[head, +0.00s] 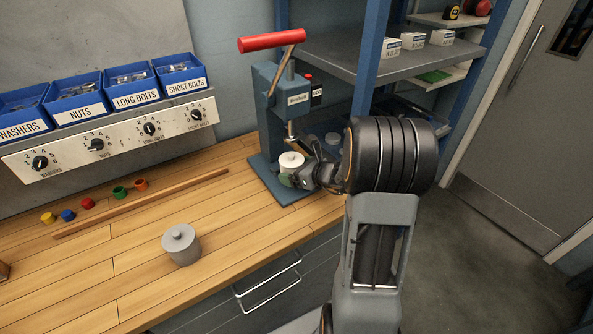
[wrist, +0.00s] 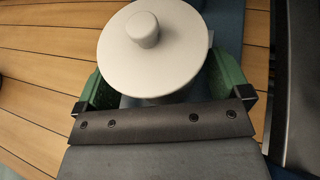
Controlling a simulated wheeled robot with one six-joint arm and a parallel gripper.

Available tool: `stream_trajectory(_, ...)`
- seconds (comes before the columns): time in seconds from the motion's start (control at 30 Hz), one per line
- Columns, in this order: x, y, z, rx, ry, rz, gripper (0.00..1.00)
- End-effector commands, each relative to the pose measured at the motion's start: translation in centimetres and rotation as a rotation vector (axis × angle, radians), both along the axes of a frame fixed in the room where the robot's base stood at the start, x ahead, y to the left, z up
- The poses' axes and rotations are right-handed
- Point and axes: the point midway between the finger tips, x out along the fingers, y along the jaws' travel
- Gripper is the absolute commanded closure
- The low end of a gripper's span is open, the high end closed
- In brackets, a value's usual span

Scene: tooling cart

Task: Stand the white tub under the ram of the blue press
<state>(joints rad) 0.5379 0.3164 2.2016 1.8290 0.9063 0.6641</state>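The white tub (head: 291,161) is a short cylinder with a flat lid and a small knob. It is upright at the base of the blue press (head: 271,95), with its knob close below the ram (head: 291,128). I cannot tell whether its bottom touches the base. My gripper (head: 299,177) reaches it from the right, low on its side. In the wrist view the tub's lid (wrist: 175,68) fills the space between the green fingers of my gripper (wrist: 163,88). The fingers look closed against the tub's sides; the lid hides part of the contact.
A grey lidded tub (head: 182,246) stands on the wooden bench. A wooden strip (head: 140,203) and several small coloured pieces (head: 87,203) lie behind it. Blue bins (head: 130,82) stand at the back left. The press's red handle (head: 271,41) and a blue shelf post (head: 369,60) rise nearby.

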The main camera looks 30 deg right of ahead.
Motion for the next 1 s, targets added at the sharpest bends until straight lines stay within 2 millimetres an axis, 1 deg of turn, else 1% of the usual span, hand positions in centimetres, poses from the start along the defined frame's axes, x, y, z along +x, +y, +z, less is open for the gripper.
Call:
stream_trajectory(0.23, 0.0, 0.0, 0.1, 0.000, 0.000, 0.000, 0.03)
stream_trajectory(0.37, -0.2, -0.1, 0.6, 0.000, -0.001, -0.001, 0.03)
stream_trajectory(0.47, -1.4, -0.8, 1.1, -0.001, -0.003, -0.003, 0.03)
stream_trajectory(0.8, -6.9, -3.3, 3.5, -0.002, -0.002, -0.004, 0.03)
stream_trajectory(1.0, -9.1, -4.3, 4.5, -0.001, -0.002, -0.002, 0.03)
